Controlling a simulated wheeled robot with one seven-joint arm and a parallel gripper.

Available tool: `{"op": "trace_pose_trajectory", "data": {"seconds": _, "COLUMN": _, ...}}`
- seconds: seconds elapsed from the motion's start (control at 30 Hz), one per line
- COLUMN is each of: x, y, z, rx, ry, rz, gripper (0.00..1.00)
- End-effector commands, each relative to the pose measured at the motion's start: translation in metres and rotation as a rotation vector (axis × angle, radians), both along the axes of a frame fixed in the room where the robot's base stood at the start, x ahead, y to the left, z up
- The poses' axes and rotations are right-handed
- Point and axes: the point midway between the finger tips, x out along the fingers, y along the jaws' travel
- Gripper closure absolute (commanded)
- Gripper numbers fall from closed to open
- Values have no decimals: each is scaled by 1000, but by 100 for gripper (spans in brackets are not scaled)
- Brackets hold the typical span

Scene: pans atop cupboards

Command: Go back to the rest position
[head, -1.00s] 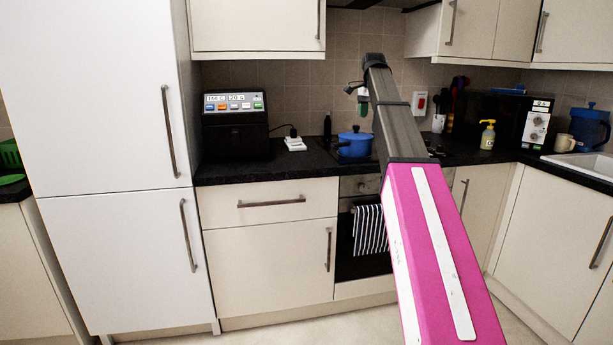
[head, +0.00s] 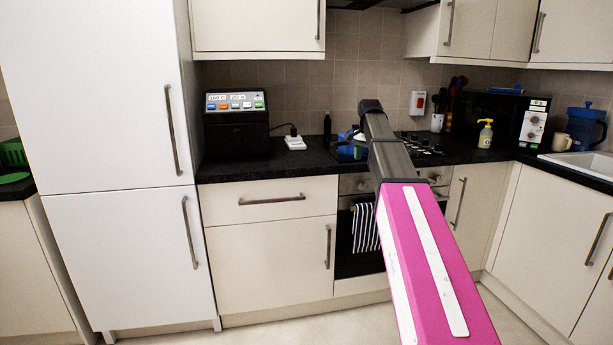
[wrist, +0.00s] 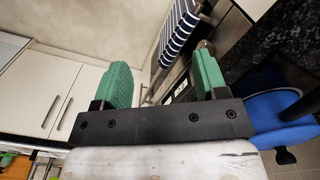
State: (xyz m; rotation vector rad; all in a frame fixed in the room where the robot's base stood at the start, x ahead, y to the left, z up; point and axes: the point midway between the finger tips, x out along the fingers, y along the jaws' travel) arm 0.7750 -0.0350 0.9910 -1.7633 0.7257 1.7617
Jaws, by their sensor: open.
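My gripper (wrist: 161,65) is open in the wrist view, with two green fingers spread apart and nothing between them. The blue pot (wrist: 285,118) shows at the right of the wrist view, beside the gripper and outside its fingers. In the head view my arm's end is over the hob area and hides most of the pot and gripper.
A striped towel (head: 365,228) hangs on the oven door under the black counter (head: 300,166). A black appliance (head: 236,122) stands at the left, beside a tall white fridge (head: 100,100).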

Motion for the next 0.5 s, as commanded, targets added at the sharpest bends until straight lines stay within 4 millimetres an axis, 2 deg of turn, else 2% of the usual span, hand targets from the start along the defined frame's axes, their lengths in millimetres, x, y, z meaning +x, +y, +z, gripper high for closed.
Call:
{"op": "trace_pose_trajectory", "data": {"seconds": 0.03, "x": -13, "y": 2, "z": -27, "rx": 0, "ry": 4, "rz": 27, "gripper": 34}}
{"op": "trace_pose_trajectory", "data": {"seconds": 0.1, "x": -24, "y": 4, "z": -59, "rx": 0, "ry": 4, "rz": 72, "gripper": 34}}
{"op": "trace_pose_trajectory", "data": {"seconds": 0.27, "x": -51, "y": 10, "z": -128, "rx": 1, "ry": 4, "rz": 174, "gripper": 34}}
{"op": "trace_pose_trajectory", "data": {"seconds": 0.5, "x": -102, "y": 18, "z": -222, "rx": 0, "ry": 4, "rz": 326, "gripper": 34}}
